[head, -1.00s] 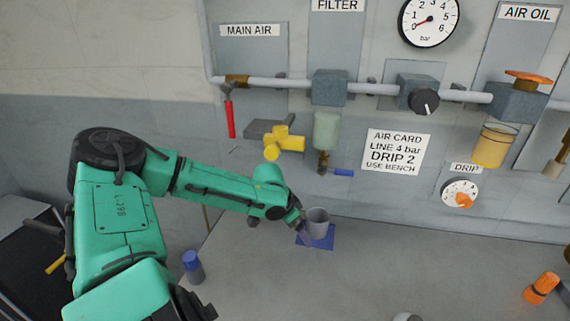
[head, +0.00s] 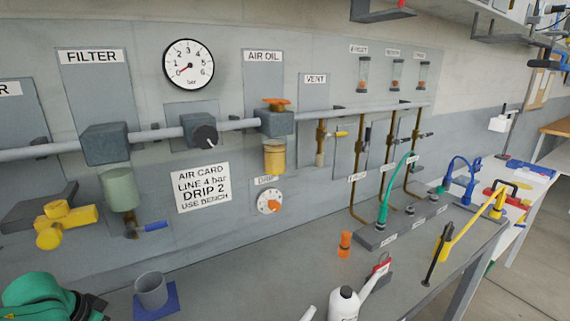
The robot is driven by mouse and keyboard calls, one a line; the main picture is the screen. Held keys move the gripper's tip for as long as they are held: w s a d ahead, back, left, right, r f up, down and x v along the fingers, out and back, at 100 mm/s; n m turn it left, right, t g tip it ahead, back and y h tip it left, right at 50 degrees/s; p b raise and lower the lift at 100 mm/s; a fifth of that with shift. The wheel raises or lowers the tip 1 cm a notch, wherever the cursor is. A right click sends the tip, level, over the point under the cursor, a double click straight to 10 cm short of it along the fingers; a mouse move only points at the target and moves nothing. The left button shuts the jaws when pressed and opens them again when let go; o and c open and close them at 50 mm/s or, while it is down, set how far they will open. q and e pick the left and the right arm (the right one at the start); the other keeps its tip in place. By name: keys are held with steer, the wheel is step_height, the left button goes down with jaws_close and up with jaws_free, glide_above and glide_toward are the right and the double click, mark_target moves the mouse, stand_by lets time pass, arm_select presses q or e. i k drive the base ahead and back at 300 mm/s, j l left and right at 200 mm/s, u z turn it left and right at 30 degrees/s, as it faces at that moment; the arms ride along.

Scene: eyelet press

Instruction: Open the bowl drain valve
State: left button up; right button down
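The bowl drain valve (head: 131,228) is a small brass valve under the grey-green filter bowl (head: 119,190), at the left of the head view. Its blue lever (head: 154,226) sticks out to the right, roughly level. The bowl hangs from the blue-grey filter block (head: 105,144). A grey cup (head: 151,290) stands on a blue mat on the bench, below the valve. My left arm's green wrist shows at the lower left, apart from the valve; its fingers are out of the frame. My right gripper is out of view.
Yellow valve handles (head: 62,222) stick out left of the bowl. A card (head: 202,187), a dark regulator knob (head: 204,136) and a yellow oil bowl (head: 274,157) are to the right. A white oil can (head: 345,304) and an orange bottle (head: 344,244) stand on the bench.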

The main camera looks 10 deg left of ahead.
mark_target(129, 233)
steer(key=k+l, duration=1.15)
steer(key=l, duration=0.15)
